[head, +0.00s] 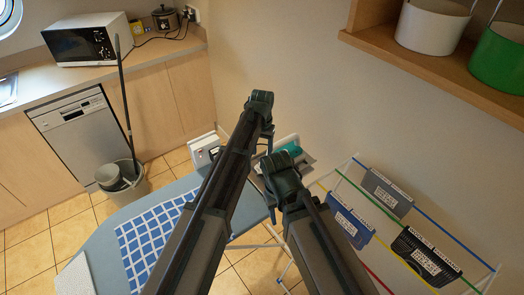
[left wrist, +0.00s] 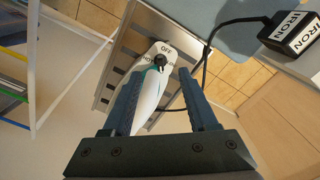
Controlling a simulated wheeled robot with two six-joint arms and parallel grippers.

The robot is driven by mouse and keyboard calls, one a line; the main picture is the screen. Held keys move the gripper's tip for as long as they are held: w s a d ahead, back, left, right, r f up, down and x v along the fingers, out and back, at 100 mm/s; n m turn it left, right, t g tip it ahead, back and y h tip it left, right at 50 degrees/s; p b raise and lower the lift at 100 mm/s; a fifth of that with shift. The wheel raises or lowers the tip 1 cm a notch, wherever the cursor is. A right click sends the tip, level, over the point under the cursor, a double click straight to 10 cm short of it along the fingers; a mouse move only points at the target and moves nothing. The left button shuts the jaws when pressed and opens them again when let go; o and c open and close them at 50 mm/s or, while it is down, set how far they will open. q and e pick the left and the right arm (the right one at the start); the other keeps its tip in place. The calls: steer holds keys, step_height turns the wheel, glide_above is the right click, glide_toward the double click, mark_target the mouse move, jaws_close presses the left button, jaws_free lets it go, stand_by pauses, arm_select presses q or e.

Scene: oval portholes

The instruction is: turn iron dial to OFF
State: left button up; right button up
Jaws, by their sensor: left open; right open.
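The iron (left wrist: 147,103), white with teal, lies on the slatted metal rest (left wrist: 185,33). Its black dial (left wrist: 160,60) sits near the label OFF; another label at its left is only partly readable, and I cannot tell which way the dial points. My left gripper (left wrist: 161,80) is open, its fingers on either side of the iron's white body, just short of the dial. In the head view my left gripper (head: 261,102) is the higher one and the iron (head: 297,150) is partly hidden behind the arms. My right gripper (head: 283,166) is open and lower, in front of the rest.
The blue ironing board (head: 100,235) carries a checked cloth (head: 150,240). A black plug labelled IRON (left wrist: 290,35) lies by the board, with a cord running past the rest. A drying rack (head: 340,180) with hung crates stands at right; a shelf (head: 430,65) overhangs above.

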arm_select(q)
step_height(320, 180, up, 7)
steer(key=p, duration=0.6)
arm_select(e)
step_height(320, 180, up, 7)
arm_select(q)
steer(key=shift+c, duration=0.3)
